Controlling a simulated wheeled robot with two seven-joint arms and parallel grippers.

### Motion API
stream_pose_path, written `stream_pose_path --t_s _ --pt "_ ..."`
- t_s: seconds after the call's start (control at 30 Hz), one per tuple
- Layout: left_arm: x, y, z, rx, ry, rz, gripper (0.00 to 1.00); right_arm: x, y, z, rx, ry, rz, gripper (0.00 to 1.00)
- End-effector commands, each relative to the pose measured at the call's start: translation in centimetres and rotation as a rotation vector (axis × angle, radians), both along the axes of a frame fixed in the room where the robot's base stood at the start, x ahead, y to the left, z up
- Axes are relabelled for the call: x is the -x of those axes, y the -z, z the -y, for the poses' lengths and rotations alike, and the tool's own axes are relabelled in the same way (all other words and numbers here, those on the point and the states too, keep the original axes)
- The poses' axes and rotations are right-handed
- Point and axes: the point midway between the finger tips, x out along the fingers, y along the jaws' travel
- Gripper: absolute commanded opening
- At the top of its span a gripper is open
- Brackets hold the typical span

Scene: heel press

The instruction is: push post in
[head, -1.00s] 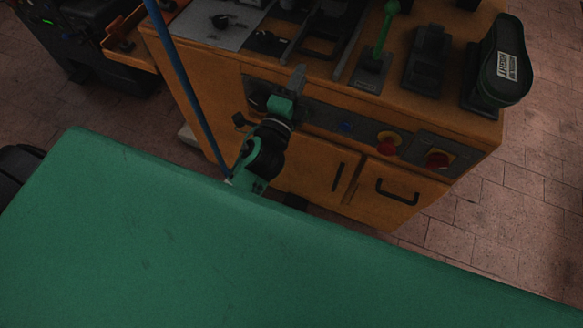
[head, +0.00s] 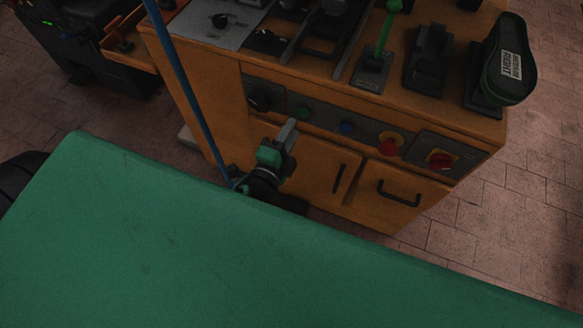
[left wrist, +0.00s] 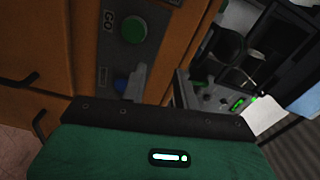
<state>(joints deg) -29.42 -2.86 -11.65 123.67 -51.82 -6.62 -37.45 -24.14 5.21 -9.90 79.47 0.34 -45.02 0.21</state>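My left gripper (head: 287,135) is in front of the cabinet's control strip, below the buttons and apart from them in the head view. Its grey fingers also show in the left wrist view (left wrist: 135,82) as one narrow piece; they look shut and empty, overlapping the blue button. On the heel press (head: 225,100) a black shoe form marked RIGHT (head: 510,65) sits on a dark stand at the right end. A black stand (head: 428,60) and a green lever (head: 385,35) are to its left. I cannot tell which part is the post. My right gripper is not in view.
The strip bears a black knob (head: 260,102), a green button (left wrist: 132,30), a blue button (head: 347,127) and red knobs (head: 388,147). Door handles (head: 400,195) stick out below. A blue pole (head: 185,90) stands left of my gripper. Brick floor is open at right.

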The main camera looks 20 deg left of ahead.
Motion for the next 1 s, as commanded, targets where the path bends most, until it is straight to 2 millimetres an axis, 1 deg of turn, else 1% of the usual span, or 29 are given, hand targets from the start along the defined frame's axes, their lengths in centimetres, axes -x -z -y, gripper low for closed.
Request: stream_pose_path --t_s 0.1,0.27,0.6,0.7,0.8,0.9,1.0 --pt "-0.2 2.3 0.3 0.041 0.006 -0.055 0.3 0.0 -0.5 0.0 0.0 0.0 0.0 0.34" --pt "-0.3 5.5 0.5 0.098 0.009 -0.128 0.3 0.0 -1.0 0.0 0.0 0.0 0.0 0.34" --pt "0.3 12.1 0.8 0.217 -0.002 -0.285 0.3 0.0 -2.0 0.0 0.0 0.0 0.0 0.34" --pt "0.6 13.7 0.9 0.244 -0.007 -0.321 0.3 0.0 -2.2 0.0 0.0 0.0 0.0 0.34" --pt "0.8 14.8 0.9 0.265 -0.012 -0.347 0.3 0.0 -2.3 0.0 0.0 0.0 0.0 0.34" --pt "0.9 15.6 0.9 0.279 -0.016 -0.365 0.3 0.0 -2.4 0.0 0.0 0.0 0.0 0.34" --pt "1.0 16.0 0.9 0.286 -0.018 -0.374 0.3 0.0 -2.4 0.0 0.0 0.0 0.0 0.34"
